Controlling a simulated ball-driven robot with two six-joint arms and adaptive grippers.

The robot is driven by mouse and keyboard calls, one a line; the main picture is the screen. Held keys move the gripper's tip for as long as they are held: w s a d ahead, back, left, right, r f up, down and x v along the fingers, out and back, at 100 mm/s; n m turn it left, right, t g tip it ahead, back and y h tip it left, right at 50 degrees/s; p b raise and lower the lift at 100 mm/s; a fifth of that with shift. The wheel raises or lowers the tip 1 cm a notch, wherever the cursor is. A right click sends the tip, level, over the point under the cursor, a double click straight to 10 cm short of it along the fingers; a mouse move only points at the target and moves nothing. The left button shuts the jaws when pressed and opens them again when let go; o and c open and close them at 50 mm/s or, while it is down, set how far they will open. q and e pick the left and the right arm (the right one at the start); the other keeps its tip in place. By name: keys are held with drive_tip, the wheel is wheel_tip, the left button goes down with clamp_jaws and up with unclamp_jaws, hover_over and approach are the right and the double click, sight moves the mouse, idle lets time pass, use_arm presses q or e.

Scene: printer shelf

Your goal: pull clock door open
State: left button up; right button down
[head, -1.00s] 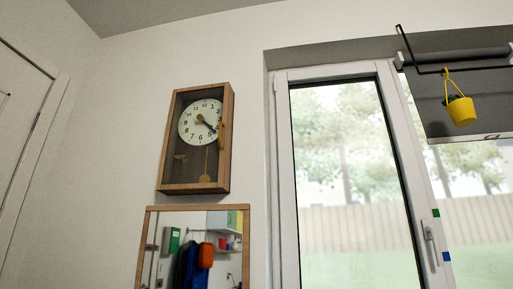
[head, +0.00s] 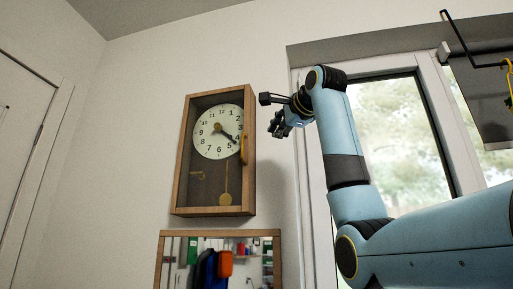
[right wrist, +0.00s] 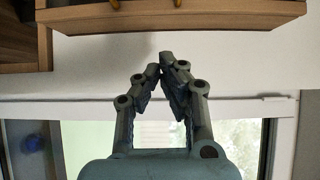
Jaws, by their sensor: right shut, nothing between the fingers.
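The wooden wall clock (head: 181,165) hangs on the white wall, with a white dial (head: 217,132) and a brass pendulum (head: 226,199) behind its glazed door. The door looks shut against the case. A brass handle (head: 244,148) stands upright on the door's right edge. My right gripper (head: 270,113) is to the right of the clock, level with the dial, apart from the handle. In the right wrist view its fingers (right wrist: 160,67) are shut and empty, pointing at the clock's wooden side (right wrist: 200,20). My left gripper is not in view.
A wood-framed mirror (head: 163,262) hangs just below the clock; its frame also shows in the right wrist view (right wrist: 44,40). A white-framed window (head: 312,200) is at right, behind my right arm. A dark shelf (head: 480,100) is at upper right. Bare wall lies left of the clock.

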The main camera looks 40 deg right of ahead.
sight(249, 142)
drive_tip(key=w+p, duration=0.2)
drive_tip(key=w, duration=0.1)
drive_tip(key=w+p, duration=0.1)
drive_tip(key=w, duration=0.2)
drive_tip(key=w+a+r+p, duration=0.1)
drive_tip(key=w+p, duration=0.1)
drive_tip(key=w, duration=0.1)
drive_tip(key=shift+w+p, duration=0.1)
drive_tip(key=shift+p, duration=0.25)
drive_tip(key=shift+a+f, duration=0.1)
drive_tip(key=shift+a, duration=0.35)
drive_tip(key=shift+d+f, duration=0.1)
drive_tip(key=shift+d, duration=0.05)
